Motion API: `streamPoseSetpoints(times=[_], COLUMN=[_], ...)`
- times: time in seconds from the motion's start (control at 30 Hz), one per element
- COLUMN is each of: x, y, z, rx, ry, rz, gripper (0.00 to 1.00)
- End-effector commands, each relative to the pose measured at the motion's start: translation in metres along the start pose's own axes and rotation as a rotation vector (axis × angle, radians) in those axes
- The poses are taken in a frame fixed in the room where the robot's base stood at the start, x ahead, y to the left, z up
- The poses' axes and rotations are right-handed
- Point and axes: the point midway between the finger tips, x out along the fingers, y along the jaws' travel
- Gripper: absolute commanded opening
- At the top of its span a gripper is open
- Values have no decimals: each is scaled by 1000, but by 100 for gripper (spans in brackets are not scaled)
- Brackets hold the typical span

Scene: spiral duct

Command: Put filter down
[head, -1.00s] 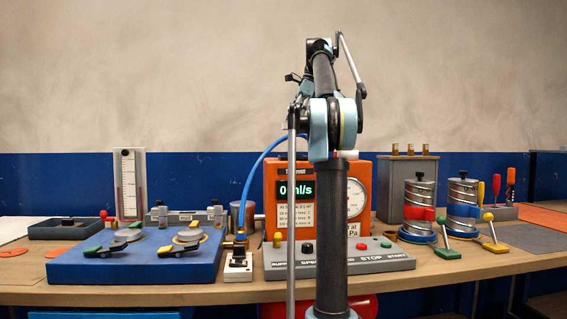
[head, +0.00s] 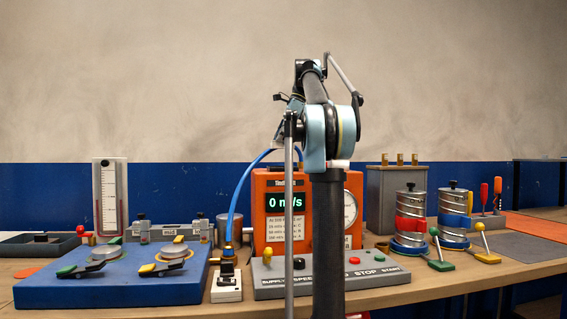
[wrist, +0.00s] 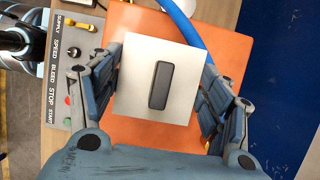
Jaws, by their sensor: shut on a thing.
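In the wrist view my gripper (wrist: 164,72) is shut on a white square piece with a dark raised bar, which I take for the filter (wrist: 136,92). Its fingers lie along two opposite sides of the piece. The piece is over the orange top of the test unit (wrist: 119,140). I cannot tell whether it touches that top. In the head view my arm hides the gripper and the filter. The test unit (head: 270,182) stands on the bench behind my arm, its display reading 0.
A blue hose (head: 236,194) arches beside the unit and passes close to the filter in the wrist view (wrist: 186,32). A control panel (head: 330,280) lies in front. A blue clamp board (head: 110,285) is left. Two metal canisters (head: 410,205) (head: 455,203) stand right.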

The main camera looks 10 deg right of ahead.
Motion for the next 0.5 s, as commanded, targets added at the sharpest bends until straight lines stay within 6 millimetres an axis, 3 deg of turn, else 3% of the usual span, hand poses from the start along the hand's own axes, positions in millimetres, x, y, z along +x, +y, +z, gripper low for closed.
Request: streamPoseSetpoints(times=[0.5], x=[47], y=[0], z=[-20], rx=[0], ry=[0], rz=[0], gripper=[45])
